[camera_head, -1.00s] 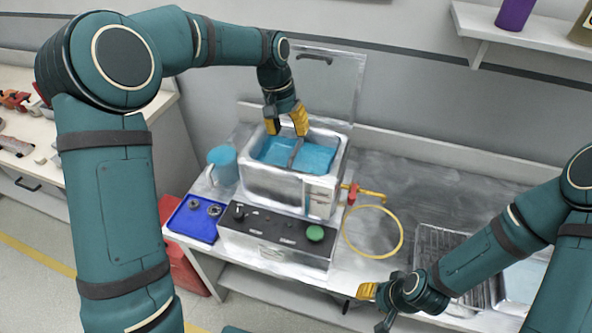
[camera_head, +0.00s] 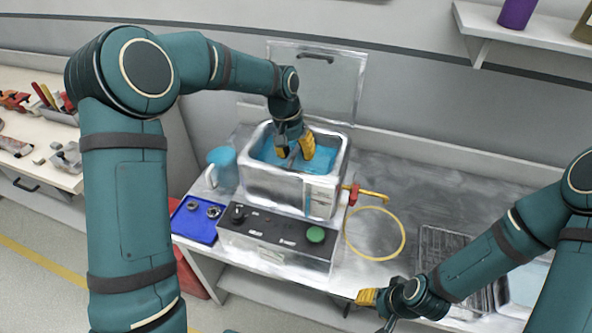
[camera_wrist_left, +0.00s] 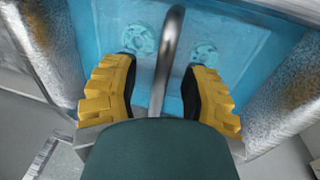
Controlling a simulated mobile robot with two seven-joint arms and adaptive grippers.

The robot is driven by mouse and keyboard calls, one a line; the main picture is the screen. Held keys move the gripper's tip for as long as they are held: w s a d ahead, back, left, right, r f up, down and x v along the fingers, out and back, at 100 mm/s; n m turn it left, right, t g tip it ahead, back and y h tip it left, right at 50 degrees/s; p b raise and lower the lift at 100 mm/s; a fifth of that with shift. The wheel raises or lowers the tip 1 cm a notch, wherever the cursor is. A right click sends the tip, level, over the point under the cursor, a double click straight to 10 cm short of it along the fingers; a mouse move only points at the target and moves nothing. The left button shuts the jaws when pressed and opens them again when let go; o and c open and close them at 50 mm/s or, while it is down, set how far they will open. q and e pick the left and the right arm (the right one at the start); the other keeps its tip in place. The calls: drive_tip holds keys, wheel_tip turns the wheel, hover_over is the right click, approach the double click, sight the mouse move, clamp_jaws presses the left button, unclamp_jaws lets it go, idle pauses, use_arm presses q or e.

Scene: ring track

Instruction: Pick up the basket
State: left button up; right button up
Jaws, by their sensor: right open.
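The basket shows mainly as its grey metal handle (camera_wrist_left: 171,45), which rises from blue liquid in the wrist view; two round parts show dimly under the liquid. In the head view the basket handle (camera_head: 292,157) is partly covered by my gripper. The metal tank (camera_head: 270,188) holds the liquid. My left gripper (camera_head: 294,151) is down at the tank opening. Its yellow fingers (camera_wrist_left: 162,80) are open, one on each side of the handle, with visible gaps. My right gripper (camera_head: 371,306) is open and empty in front of the bench edge.
A raised lid (camera_head: 318,80) stands behind the tank. A control box (camera_head: 275,243) with a green knob is in front.

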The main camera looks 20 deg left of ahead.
use_arm(q)
clamp_jaws()
drive_tip(key=shift+r, duration=0.1)
wheel_tip(320, 180, up, 18)
drive_tip(key=p, duration=0.3)
drive_tip(key=shift+d, duration=0.15)
